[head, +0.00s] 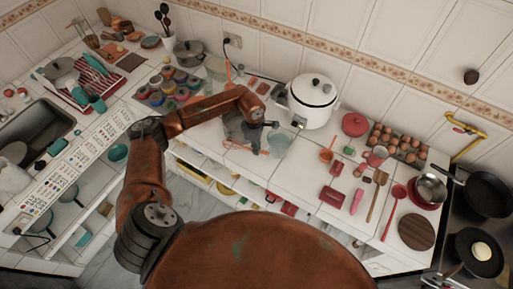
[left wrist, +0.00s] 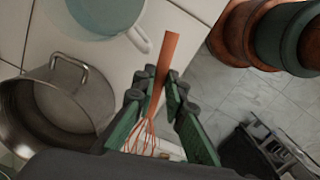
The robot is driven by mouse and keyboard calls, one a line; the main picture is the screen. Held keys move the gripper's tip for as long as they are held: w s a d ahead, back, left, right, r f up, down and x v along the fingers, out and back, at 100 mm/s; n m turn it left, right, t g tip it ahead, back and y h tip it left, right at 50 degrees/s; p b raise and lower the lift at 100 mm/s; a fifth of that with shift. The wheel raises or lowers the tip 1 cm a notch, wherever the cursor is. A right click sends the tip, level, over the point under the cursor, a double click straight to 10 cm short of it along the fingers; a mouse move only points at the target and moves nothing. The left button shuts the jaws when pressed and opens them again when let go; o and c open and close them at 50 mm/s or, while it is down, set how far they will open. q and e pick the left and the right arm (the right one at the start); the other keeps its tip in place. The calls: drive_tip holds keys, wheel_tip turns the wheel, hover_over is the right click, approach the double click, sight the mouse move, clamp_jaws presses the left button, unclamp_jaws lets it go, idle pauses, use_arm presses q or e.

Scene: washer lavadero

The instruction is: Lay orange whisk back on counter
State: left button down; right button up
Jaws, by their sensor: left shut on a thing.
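My left gripper (head: 264,138) hangs over the front part of the counter (head: 293,168), left of the white rice cooker. In the left wrist view the gripper (left wrist: 165,95) is shut on the orange whisk (left wrist: 166,52). The flat orange handle sticks out past the fingertips, and the thin wire loops lie back between the fingers. In that view the handle end appears over the white tiles near the counter's edge. Whether the whisk touches the counter I cannot tell. My right gripper is not in view.
A metal pot (left wrist: 55,108) and a pale mug (left wrist: 108,18) stand close to the gripper in the left wrist view. The rice cooker (head: 314,101) stands to the right. Red utensils and an egg tray (head: 397,143) lie farther right. Colored jars (head: 165,88) stand left.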

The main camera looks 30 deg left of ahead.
use_arm(q)
drive_tip(key=shift+f+b, duration=2.55)
drive_tip(key=shift+f, duration=0.8)
drive_tip(key=shift+f+b, duration=0.7)
drive_tip(key=shift+f, duration=0.1)
drive_tip(key=c, duration=1.8)
unclamp_jaws()
drive_tip(key=shift+o, duration=0.3)
drive_tip(key=o, duration=0.5)
drive_tip(key=shift+r, duration=0.1)
drive_tip(key=shift+r+p, duration=1.5)
drive_tip(key=shift+r, duration=1.95)
